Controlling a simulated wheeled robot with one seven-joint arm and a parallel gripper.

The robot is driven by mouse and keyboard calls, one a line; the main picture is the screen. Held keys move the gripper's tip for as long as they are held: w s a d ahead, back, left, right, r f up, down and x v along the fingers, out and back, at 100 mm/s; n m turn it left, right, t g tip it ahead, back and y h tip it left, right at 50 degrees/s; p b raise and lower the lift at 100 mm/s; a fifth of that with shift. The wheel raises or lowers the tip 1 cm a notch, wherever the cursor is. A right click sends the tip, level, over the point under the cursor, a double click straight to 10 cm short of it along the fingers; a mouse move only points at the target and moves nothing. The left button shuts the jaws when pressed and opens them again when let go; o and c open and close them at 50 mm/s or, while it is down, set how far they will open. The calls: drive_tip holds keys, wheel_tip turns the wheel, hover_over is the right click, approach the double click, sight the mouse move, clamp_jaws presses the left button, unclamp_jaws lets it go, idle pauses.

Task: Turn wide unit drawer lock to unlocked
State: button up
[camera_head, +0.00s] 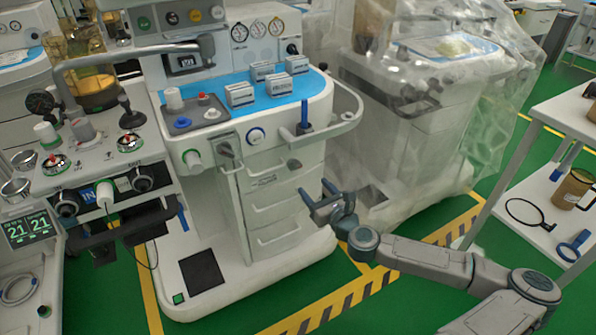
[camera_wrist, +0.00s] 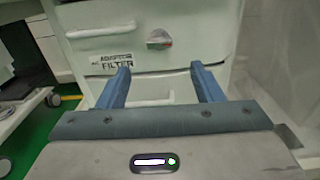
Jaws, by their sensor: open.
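The wide unit (camera_head: 235,225) is the white cart in the middle of the head view, with a stack of drawers in its front. Its drawer lock (camera_head: 294,164) is a small grey knob at the upper right of the top drawer. In the wrist view the lock (camera_wrist: 159,39) shows a tilted grey grip with a red mark at its lower right. My gripper (camera_head: 315,190) is open and empty, in front of the drawers and to the right. In the wrist view the blue fingers (camera_wrist: 160,68) point at the drawer front, with the lock above and between the tips, apart from them.
A drawer label (camera_wrist: 112,60) reads "ADAPTER FILTER", below a white handle (camera_wrist: 100,30). A plastic-covered cart (camera_head: 420,130) stands right of the unit. A white shelf (camera_head: 530,190) with a jug is at the far right. Green floor lies open around my arm.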

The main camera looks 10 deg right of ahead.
sight(297, 168)
drive_tip(key=b+x, duration=0.1)
drive_tip(key=x, duration=0.9)
drive_tip(key=c, duration=1)
